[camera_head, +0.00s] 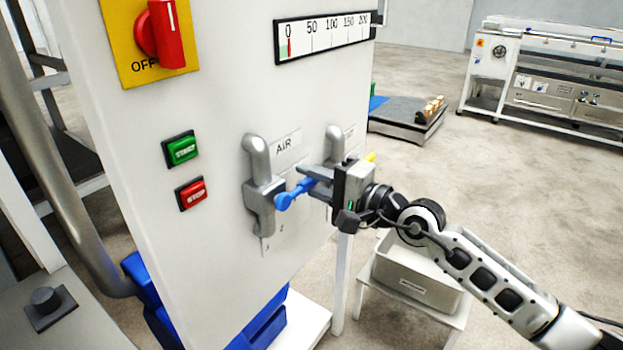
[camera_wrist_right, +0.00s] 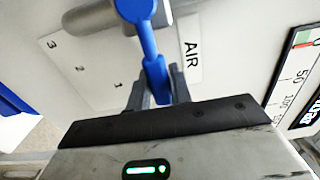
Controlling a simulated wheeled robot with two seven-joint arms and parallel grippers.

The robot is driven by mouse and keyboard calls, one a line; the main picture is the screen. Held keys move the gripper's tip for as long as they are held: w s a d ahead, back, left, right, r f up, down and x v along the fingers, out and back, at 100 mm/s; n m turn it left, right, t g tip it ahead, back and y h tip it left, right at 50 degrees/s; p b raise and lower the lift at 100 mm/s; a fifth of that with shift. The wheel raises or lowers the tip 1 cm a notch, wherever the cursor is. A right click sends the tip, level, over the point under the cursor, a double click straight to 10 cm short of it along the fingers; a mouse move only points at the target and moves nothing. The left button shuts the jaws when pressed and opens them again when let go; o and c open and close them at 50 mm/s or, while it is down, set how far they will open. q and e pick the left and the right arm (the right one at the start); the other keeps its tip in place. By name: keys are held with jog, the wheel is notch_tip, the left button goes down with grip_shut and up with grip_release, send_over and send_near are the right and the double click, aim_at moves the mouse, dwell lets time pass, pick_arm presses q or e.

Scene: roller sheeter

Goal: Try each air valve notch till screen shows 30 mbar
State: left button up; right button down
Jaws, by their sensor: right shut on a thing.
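The grey AIR valve (camera_head: 257,160) is on the white cabinet front, with a blue lever (camera_head: 287,198) at its lower part. My right gripper (camera_head: 305,180) is shut on the blue lever, which also shows in the right wrist view (camera_wrist_right: 147,42) between the fingers (camera_wrist_right: 158,92). A notch plate (camera_wrist_right: 92,75) marked 1, 2, 3 lies beside the lever. The lever's exact notch is unclear. The screen (camera_head: 325,36) is a 0 to 200 scale with its red mark near 0. My left gripper is not in view.
A second grey valve (camera_head: 336,145) stands to the right, partly behind my gripper. A green START button (camera_head: 181,149), a red STOP button (camera_head: 191,193) and a red OFF switch (camera_head: 162,35) are on the left of the panel. A grey bin (camera_head: 415,285) stands below my right arm.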

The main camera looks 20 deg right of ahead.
jog(key=f+m, duration=0.1)
jog(key=m, duration=0.1)
jog(key=f+m, duration=0.1)
jog(key=m, duration=0.1)
jog(key=f+m, duration=0.1)
jog(key=shift+s+a+f+m, duration=0.3)
jog(key=shift+a+f+m, duration=0.05)
jog(key=shift+m, duration=0.05)
dwell(0.5)
jog(key=c, duration=1.3)
grip_release()
jog(key=shift+o, duration=0.2)
jog(key=shift+s, duration=0.1)
